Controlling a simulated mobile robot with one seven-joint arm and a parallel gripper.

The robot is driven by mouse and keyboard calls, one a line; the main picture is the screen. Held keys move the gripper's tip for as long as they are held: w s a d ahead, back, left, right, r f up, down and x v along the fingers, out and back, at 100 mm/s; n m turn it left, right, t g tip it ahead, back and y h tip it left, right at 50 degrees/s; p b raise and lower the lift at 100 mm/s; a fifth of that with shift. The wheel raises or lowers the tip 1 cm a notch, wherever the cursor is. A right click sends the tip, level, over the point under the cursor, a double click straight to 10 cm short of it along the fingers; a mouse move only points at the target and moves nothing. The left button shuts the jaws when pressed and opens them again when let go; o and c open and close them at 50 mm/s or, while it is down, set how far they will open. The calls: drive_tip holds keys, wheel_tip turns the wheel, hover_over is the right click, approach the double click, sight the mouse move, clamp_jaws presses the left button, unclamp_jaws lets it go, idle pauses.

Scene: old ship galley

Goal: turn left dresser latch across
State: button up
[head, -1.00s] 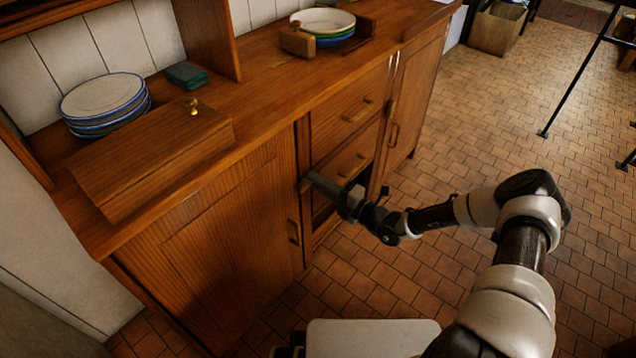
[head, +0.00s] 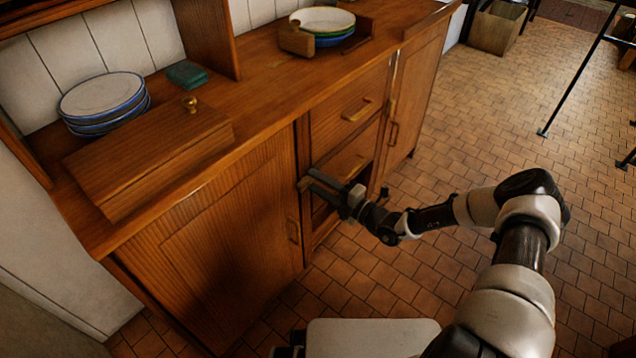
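The left dresser latch (head: 304,184) is a small wooden turn-piece at the upper right edge of the dresser's left door (head: 225,245). That door looks shut. My gripper (head: 313,180) is at the latch, reaching in from the right. Its two fingers show apart with a gap between them, and the tips are at or very near the latch. I cannot tell whether they touch it. The fingers partly hide the latch and the frame beside it, so its exact angle is hard to read.
Drawers with bar handles (head: 358,110) lie right of the latch, with a dark open space below them. A right latch (head: 390,107) sits by the right door. A wooden box (head: 150,160) and plates (head: 103,98) stand on top.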

drive_tip(key=p+v, duration=0.2)
drive_tip(key=v, duration=1.5)
drive_tip(key=shift+p, duration=0.4)
drive_tip(key=shift+s+d, duration=0.1)
drive_tip(key=shift+d, duration=0.05)
